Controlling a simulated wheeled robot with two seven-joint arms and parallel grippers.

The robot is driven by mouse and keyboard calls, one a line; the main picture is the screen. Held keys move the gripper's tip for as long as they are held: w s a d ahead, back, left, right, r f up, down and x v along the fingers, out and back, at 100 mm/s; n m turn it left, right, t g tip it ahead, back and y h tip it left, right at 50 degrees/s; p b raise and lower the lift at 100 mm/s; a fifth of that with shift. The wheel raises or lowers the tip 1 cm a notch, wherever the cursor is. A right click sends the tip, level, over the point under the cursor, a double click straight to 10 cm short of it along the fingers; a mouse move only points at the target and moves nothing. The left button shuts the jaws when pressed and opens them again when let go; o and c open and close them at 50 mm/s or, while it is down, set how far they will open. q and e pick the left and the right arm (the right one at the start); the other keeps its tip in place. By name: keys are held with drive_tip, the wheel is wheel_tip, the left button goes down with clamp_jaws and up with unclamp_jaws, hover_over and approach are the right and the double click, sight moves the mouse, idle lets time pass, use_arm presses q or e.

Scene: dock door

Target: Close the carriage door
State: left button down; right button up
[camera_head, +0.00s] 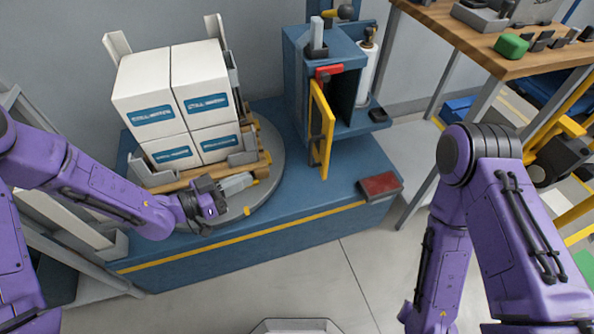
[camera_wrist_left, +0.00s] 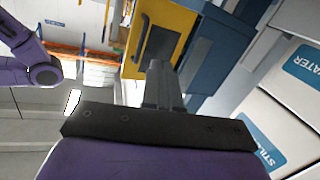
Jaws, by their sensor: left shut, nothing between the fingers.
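The carriage door (camera_head: 321,130) is a narrow yellow-framed panel on the blue carriage cabinet (camera_head: 297,75). It stands open, swung out toward me, with the cabinet's dark inside showing to its right. In the left wrist view a yellow panel with a dark grey middle, seemingly the door (camera_wrist_left: 135,55), stands beyond the fingertips. My left gripper (camera_head: 252,181) is shut and empty, left of the door and apart from it, low beside the pallet. Its fingers also show in the left wrist view (camera_wrist_left: 158,75). My right gripper is outside the view; only the right arm shows.
White boxes (camera_head: 185,95) are stacked on a wooden pallet (camera_head: 180,182) on a grey turntable (camera_head: 277,165), close to my left gripper. A dark red block (camera_head: 380,185) lies on the blue base's right end. A wooden workbench (camera_head: 480,45) stands at the right.

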use_arm(q)
drive_tip(key=w+d+r+m+h, duration=0.1)
drive_tip(key=w+d, duration=0.1)
drive_tip(key=d, duration=0.4)
drive_tip(key=w+d+r+m+g+h+b, duration=0.1)
drive_tip(key=w+d+m, duration=0.1)
drive_tip(key=d, duration=0.5)
drive_tip(key=shift+w+g, duration=0.3)
drive_tip(key=shift+w, duration=0.35)
drive_tip(key=shift+d, duration=0.1)
